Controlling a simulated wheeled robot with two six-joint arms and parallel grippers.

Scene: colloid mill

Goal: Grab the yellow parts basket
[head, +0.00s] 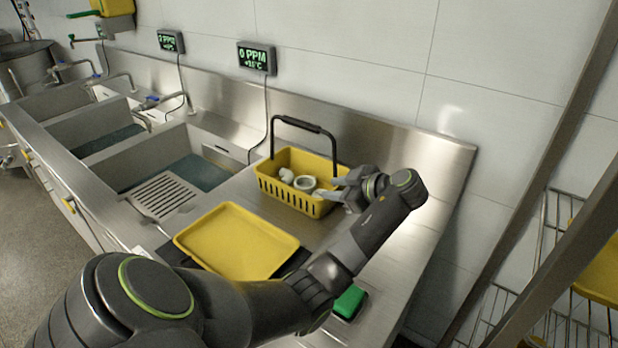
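The yellow parts basket (291,199) stands on the steel counter, right of the sinks. It has slotted sides and a black handle (296,124) raised upright over it. Several pale fittings (305,183) lie inside. My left gripper (338,187) is at the basket's right end, its fingers apart and pointing left at the rim. I cannot tell whether the fingers touch the basket; the gripper covers part of that end. The handle is clear of the fingers. My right gripper is not in view.
A yellow tray (236,241) lies on the counter in front of the basket, on a dark mat. A green sponge (349,302) lies near the front right. Sink basins (185,172) are at left. A wall display (257,58) hangs behind. A wire rack (560,300) stands at right.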

